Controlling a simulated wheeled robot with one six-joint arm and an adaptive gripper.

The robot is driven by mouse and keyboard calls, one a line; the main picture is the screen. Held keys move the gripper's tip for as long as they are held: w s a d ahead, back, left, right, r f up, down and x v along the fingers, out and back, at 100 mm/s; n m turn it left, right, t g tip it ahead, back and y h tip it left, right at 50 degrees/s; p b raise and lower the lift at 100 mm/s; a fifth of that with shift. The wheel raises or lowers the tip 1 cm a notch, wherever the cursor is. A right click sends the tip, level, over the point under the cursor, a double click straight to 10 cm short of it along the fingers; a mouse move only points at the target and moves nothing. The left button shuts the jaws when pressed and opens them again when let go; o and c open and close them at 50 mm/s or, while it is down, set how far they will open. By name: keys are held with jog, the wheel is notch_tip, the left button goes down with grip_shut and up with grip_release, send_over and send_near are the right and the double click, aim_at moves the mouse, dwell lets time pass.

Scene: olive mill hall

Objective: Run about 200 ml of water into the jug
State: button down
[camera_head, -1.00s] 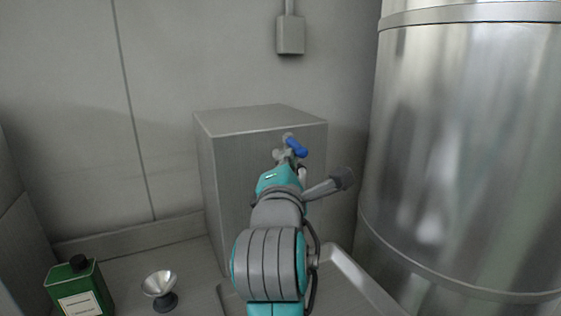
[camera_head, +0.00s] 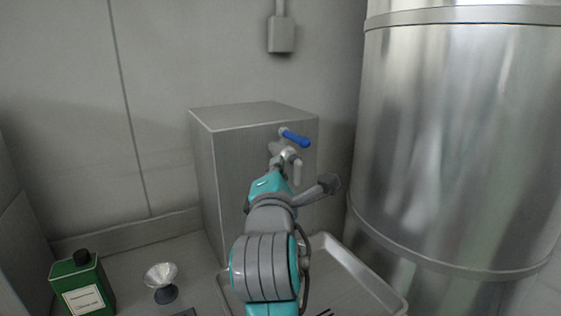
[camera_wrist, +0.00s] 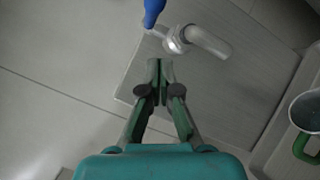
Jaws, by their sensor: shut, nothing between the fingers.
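The tap's blue lever (camera_head: 294,138) sticks out to the right from the front of a grey metal box. Its metal spout (camera_head: 297,172) hangs below it. In the wrist view the blue lever (camera_wrist: 152,10) shows at the top edge, with the bent spout (camera_wrist: 208,42) beside it. My gripper (camera_wrist: 159,68) is shut and empty, just short of the tap and apart from the lever. The jug (camera_wrist: 304,118), dark inside with a green handle, is cut off at the right edge of the wrist view. My arm hides it in the head view. I see no water stream.
The grey box (camera_head: 212,165) stands by the wall, with a shallow metal tray (camera_head: 375,280) in front. A large steel tank (camera_head: 450,150) closes off the right. A green bottle (camera_head: 82,285) and a small metal cup on a dark foot (camera_head: 162,277) stand at lower left.

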jog(key=s+d+f, duration=0.1)
jog(key=s+d, duration=0.2)
jog(key=s, duration=0.5)
jog(key=s+d+f+m+g+y, duration=0.1)
jog(key=d+f+m, duration=0.15)
jog(key=f, duration=0.75)
jog(key=s+d+f+m, duration=0.15)
jog(key=d+f, duration=0.25)
jog(key=f, duration=0.5)
jog(key=s+d+f+m+g, duration=0.1)
jog(key=s+d+f+m, duration=0.15)
jog(key=s+f, duration=0.35)
jog(key=s+d+f+m+g, duration=0.1)
jog(key=s+d+f+m, duration=0.2)
jog(key=f, duration=0.4)
jog(key=s+d+f+m, duration=0.2)
jog(key=s+m, duration=0.3)
jog(key=s, duration=0.5)
jog(key=s+d+f+m+g+h, duration=0.1)
jog(key=s+d+f+m, duration=0.2)
jog(key=s, duration=0.7)
jog(key=s+d+f+m, duration=0.3)
jog(key=s+m, duration=0.3)
jog(key=s, duration=0.4)
jog(key=shift+d+m+g+h, duration=0.3)
jog(key=shift+m, duration=0.05)
